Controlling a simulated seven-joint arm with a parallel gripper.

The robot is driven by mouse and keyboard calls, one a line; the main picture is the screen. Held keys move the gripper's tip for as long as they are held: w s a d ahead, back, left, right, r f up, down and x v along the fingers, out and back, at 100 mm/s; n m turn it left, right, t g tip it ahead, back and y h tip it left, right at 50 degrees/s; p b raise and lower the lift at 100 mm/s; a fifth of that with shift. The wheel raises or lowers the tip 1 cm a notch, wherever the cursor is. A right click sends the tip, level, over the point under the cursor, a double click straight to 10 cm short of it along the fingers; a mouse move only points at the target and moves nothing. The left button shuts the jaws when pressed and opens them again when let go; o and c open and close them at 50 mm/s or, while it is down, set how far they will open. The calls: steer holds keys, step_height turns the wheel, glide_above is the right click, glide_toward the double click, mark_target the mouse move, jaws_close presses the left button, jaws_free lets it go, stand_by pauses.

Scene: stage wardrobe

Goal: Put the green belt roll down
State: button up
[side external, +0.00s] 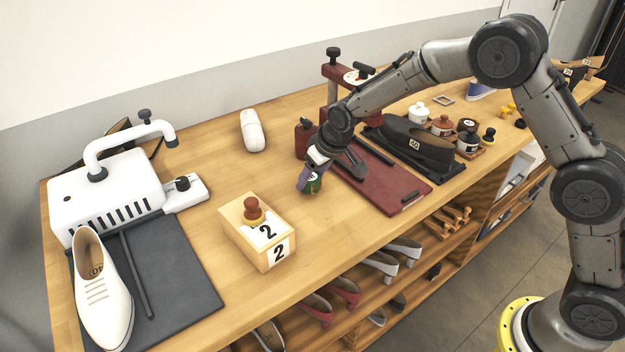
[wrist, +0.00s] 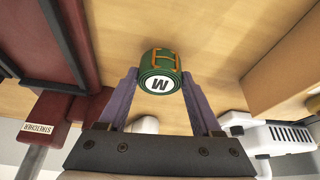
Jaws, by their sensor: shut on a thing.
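The green belt roll (wrist: 160,72) is a short coil with orange bands and a white label with a black letter. In the wrist view it sits between the purple fingers of my gripper (wrist: 160,80), which is shut on it. In the side view the green belt roll (side external: 314,186) is partly hidden by my gripper (side external: 309,181). It is at or just above the wooden bench top (side external: 205,200), left of the dark red board; I cannot tell whether it touches the bench.
A wooden box (side external: 243,237) marked 2 stands left and nearer the front. The dark red stretcher (side external: 385,187) is close on the right. A white machine (side external: 115,200) and white shoe (side external: 100,295) are at the left. A white object (side external: 252,131) lies behind. Bare bench lies between.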

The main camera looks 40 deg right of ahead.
steer(key=shift+f, duration=0.65)
steer(key=o, duration=1.4)
steer(key=shift+f, duration=0.15)
steer(key=shift+o, duration=0.2)
